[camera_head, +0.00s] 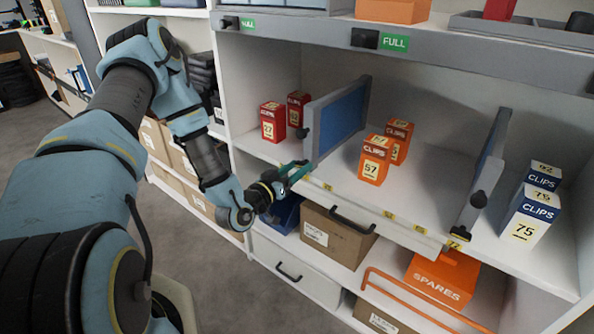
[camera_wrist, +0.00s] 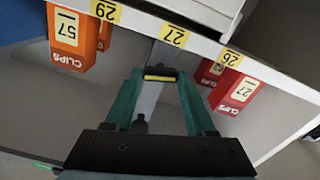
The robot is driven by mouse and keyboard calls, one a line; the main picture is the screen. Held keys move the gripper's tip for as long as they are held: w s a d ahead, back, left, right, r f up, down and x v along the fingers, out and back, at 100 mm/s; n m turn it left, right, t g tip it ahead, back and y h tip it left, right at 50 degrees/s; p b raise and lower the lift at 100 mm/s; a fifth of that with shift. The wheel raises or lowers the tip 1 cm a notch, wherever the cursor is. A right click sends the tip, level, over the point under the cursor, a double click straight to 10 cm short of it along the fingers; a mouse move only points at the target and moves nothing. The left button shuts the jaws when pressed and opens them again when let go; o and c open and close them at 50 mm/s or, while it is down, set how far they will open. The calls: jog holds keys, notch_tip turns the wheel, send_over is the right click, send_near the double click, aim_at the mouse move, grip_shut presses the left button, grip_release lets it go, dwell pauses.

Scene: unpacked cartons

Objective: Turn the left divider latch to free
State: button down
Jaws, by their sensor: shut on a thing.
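The left divider (camera_head: 338,120) is a grey-framed blue panel standing on the shelf between red and orange cartons. It has a dark knob (camera_head: 303,134) on its front edge. My gripper (camera_head: 293,171), with green fingers, is at the foot of this divider by the shelf's front edge. In the wrist view, which is upside down, the fingers (camera_wrist: 160,80) are shut on the left divider latch (camera_wrist: 160,74), a small black piece with a yellow stripe. In the head view my gripper hides the latch. Whether it is turned cannot be told.
Orange cartons (camera_head: 374,160) stand right of the divider and red cartons (camera_head: 272,122) left of it. The right divider (camera_head: 483,178) has its own black-and-yellow latch (camera_head: 461,233). A brown drawer box (camera_head: 335,236) and an orange SPARES box (camera_head: 441,278) sit below the shelf.

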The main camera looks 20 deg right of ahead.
jog(key=n+b, duration=0.1)
jog(key=n, duration=0.2)
jog(key=shift+f+n, duration=0.15)
jog(key=shift+n, duration=0.25)
jog(key=n, duration=0.3)
jog(key=shift+n+b, duration=0.3)
jog(key=shift+b, duration=0.05)
jog(key=n, duration=0.4)
jog(key=shift+a+b, duration=0.1)
jog(key=shift+b, duration=0.2)
jog(key=shift+n, duration=1.7)
jog(key=shift+c, duration=1.2)
grip_release()
